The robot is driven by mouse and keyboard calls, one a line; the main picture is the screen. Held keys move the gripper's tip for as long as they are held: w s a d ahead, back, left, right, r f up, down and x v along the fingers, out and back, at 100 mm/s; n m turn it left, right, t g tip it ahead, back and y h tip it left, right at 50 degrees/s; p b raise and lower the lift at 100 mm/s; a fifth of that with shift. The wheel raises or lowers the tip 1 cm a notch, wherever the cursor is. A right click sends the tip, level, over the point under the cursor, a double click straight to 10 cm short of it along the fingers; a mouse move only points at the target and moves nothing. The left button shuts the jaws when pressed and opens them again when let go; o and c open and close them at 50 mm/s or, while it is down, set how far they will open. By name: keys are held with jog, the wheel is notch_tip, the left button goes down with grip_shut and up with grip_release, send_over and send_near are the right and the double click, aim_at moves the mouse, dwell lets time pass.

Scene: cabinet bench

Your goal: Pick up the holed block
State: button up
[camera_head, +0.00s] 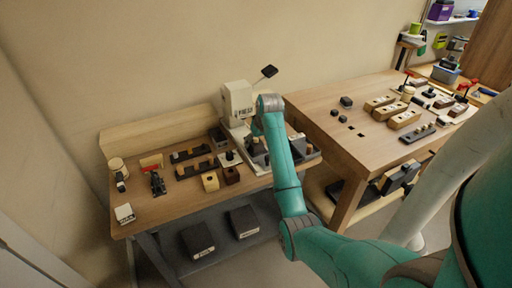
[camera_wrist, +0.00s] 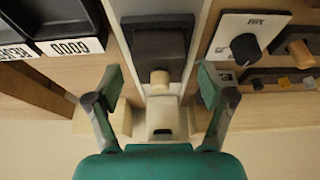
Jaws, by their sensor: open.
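In the head view, a light wooden block (camera_head: 210,182) with a dark spot on top that looks like a hole stands on the near part of the left bench. A dark brown block (camera_head: 231,175), also seemingly with a hole in its top, stands just right of it. I cannot tell which one is the holed block. My gripper (camera_wrist: 159,73) is open and empty in the wrist view. It points down over a white machine base (camera_wrist: 160,118) with a dark block and pale peg (camera_wrist: 160,80) between the fingers. In the head view the fingers are hidden behind my arm.
A cream press-like machine (camera_head: 238,100) stands at the back of the left bench (camera_head: 140,210). Dark bins (camera_wrist: 65,20) lie left in the wrist view, and a white plate with a black knob (camera_wrist: 245,48) lies right. A second table (camera_head: 330,105) holds several blocks.

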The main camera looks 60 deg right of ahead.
jog(key=shift+x, duration=1.2)
jog(key=c, duration=1.2)
jog(key=shift+r, duration=0.1)
jog(key=shift+c, duration=0.2)
